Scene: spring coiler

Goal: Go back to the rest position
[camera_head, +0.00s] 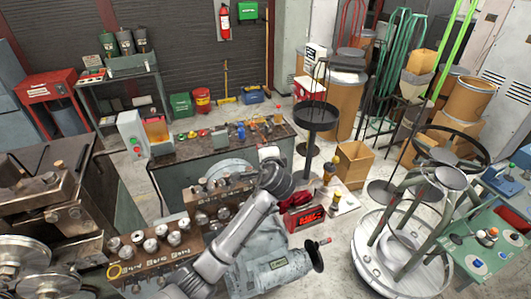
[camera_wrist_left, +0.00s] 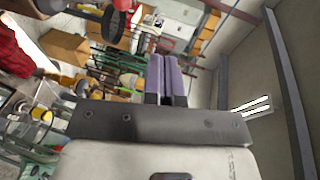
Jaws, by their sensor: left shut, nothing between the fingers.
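My left gripper (camera_wrist_left: 162,62) shows in the left wrist view as two purple fingers side by side, pressed together with nothing between them. It points up the picture, towards a background of shelves and boxes, and touches nothing that I can see. In the head view one grey and white arm of mine reaches up from the bottom, over the machine in front. Its fingers cannot be made out there. My right gripper shows in neither view.
A dark workbench (camera_head: 171,157) with small parts stands behind the arm. A round black-topped stand (camera_head: 316,117) and a cardboard box (camera_head: 355,163) are to its right. A round metal frame (camera_head: 372,262) fills the lower right. Heavy rollers (camera_head: 20,254) are at lower left.

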